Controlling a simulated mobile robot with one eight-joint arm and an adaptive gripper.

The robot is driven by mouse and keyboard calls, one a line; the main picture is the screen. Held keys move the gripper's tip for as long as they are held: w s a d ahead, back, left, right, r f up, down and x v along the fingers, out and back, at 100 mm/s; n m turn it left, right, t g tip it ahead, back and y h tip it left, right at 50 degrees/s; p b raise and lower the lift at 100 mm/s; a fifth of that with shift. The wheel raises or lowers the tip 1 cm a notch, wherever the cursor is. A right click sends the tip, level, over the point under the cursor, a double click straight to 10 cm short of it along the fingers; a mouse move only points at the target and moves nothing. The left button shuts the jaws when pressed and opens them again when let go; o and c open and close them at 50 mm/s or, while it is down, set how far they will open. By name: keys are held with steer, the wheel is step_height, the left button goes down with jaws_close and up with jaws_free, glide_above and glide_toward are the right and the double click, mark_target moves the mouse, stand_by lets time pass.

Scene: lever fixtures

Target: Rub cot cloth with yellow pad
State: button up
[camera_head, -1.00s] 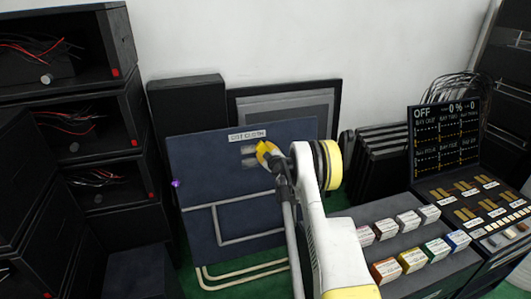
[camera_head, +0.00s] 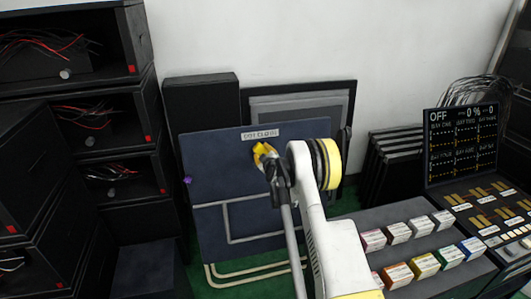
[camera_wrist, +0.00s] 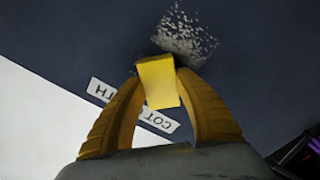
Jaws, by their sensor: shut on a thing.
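The cot cloth (camera_head: 215,170) is a dark blue upright panel with a white label near its top edge. The label reads COT CLOTH and shows reversed in the wrist view. My gripper (camera_head: 265,157) is in front of the upper middle of the cloth, just below the label. It is shut on the yellow pad (camera_wrist: 158,85), which shows between the fingers in the wrist view. A speckled grey patch (camera_wrist: 185,40) on the cloth lies right beside the pad's far end. In the head view my gripper hides most of this patch. I cannot tell whether the pad touches the cloth.
A purple knob (camera_head: 187,181) sits at the cloth's left edge. Black cabinets (camera_head: 110,150) with wires stand at the left. At the right are a sloped stand (camera_head: 430,218) with several coloured boxes and a control console (camera_head: 463,150) reading OFF. Green floor shows below the cloth.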

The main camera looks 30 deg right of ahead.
mark_target(246, 152)
steer(key=shift+w+a, duration=0.35)
steer(key=shift+a, duration=0.75)
steer(key=shift+w+a, duration=0.3)
steer(key=shift+a, duration=0.8)
steer(key=shift+w+a, duration=0.35)
steer(key=shift+a, duration=0.75)
steer(key=shift+s, duration=0.15)
steer(key=shift+v, duration=2.9)
steer(key=shift+s, duration=0.1)
steer(key=v, duration=0.2)
steer(key=shift+s+a+r, duration=0.1)
steer(key=shift+s+r, duration=0.05)
steer(key=shift+s, duration=0.25)
